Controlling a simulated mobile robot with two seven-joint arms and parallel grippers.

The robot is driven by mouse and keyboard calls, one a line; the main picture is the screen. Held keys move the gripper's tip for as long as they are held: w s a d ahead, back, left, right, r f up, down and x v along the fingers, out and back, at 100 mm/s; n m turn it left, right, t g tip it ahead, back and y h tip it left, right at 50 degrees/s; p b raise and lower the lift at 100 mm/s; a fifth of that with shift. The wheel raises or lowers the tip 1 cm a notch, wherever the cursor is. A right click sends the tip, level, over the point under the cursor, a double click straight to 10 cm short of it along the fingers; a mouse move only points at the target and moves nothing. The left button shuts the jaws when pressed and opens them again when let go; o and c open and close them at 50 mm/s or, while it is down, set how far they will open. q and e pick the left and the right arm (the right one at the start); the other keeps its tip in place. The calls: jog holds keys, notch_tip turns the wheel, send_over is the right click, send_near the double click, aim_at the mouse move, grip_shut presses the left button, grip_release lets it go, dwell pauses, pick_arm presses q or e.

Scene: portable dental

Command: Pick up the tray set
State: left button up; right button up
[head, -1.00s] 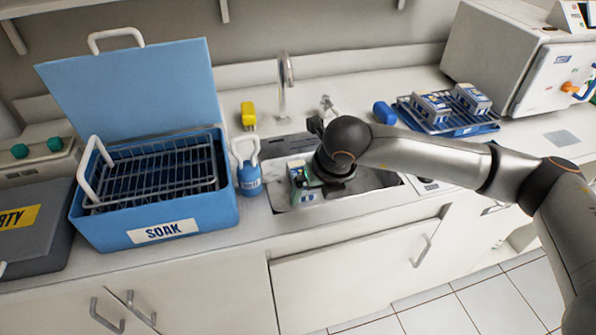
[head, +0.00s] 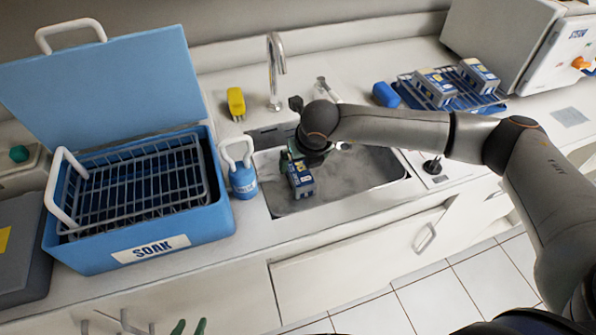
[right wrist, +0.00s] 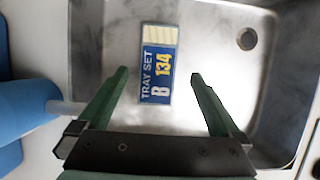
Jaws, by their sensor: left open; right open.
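A tray set (head: 301,180) with a blue label lies at the left side of the steel sink (head: 362,172). In the right wrist view the tray set (right wrist: 156,84) reads "TRAY SET B 134" and lies between the fingers, with space on both sides. My right gripper (head: 293,163) is over it, open and empty; its green fingers also show in the right wrist view (right wrist: 159,76). The arm's end hides part of the tray set in the head view. My left gripper (head: 189,327) shows only its green fingertips at the bottom edge, apart and empty.
A blue SOAK tub (head: 150,248) with a wire basket (head: 140,190) stands open at left. Two similar sets sit on a blue rack (head: 462,103) at right, beside a white machine (head: 500,40).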

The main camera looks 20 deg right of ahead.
aim_at(299, 168)
jog(key=shift+p+x, duration=0.4)
jog(key=shift+x, duration=2.35)
jog(key=shift+a, duration=0.1)
jog(key=shift+r, duration=0.1)
grip_shut()
